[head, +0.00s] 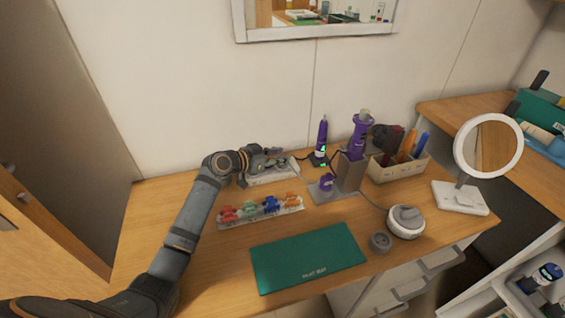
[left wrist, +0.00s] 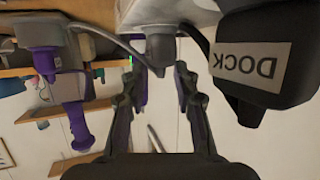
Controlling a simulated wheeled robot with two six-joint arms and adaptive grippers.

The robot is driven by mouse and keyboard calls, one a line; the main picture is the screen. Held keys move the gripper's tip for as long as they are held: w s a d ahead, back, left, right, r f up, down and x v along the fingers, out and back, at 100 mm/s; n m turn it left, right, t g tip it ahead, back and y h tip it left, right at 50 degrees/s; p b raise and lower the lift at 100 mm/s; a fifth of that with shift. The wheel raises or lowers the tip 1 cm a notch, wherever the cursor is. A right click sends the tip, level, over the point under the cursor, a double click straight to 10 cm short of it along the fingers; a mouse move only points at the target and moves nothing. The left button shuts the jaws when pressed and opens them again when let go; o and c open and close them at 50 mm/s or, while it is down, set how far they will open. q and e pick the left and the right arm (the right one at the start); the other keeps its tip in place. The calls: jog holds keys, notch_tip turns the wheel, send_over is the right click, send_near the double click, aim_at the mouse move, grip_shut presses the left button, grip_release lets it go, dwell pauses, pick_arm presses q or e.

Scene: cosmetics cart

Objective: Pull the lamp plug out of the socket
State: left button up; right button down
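A white power strip (head: 272,176) lies at the back of the wooden desk. My left gripper (head: 270,160) is over it and hides part of it. In the left wrist view the strip (left wrist: 130,10) runs along the top. A grey plug (left wrist: 160,48) sits in it, with a grey cable nearby. My left gripper (left wrist: 157,74) is open, one finger on each side of the grey plug's line, with visible gaps. A black adapter labelled DOCK (left wrist: 262,60) and a purple plug (left wrist: 45,62) flank it. A white ring-shaped lamp or mirror (head: 488,148) stands at right. No plug label reading lamp is visible.
Colored clips on a tray (head: 262,210) and a green mat (head: 308,258) lie in front. A purple tool stand (head: 350,172), a pen box (head: 398,172) and a round white device (head: 405,222) stand to the right. Dark cables cross near the strip.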

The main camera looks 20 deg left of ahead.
pick_arm(q)
grip_shut()
jog(key=shift+w+r, duration=0.1)
jog(key=shift+r, duration=0.3)
jog(key=r, duration=0.3)
jog(key=shift+s+d, duration=0.15)
jog(key=shift+s, duration=0.05)
jog(key=s+d+r, duration=0.6)
jog(key=s+r, duration=0.3)
jog(key=s, duration=0.3)
jog(key=shift+p, duration=0.4)
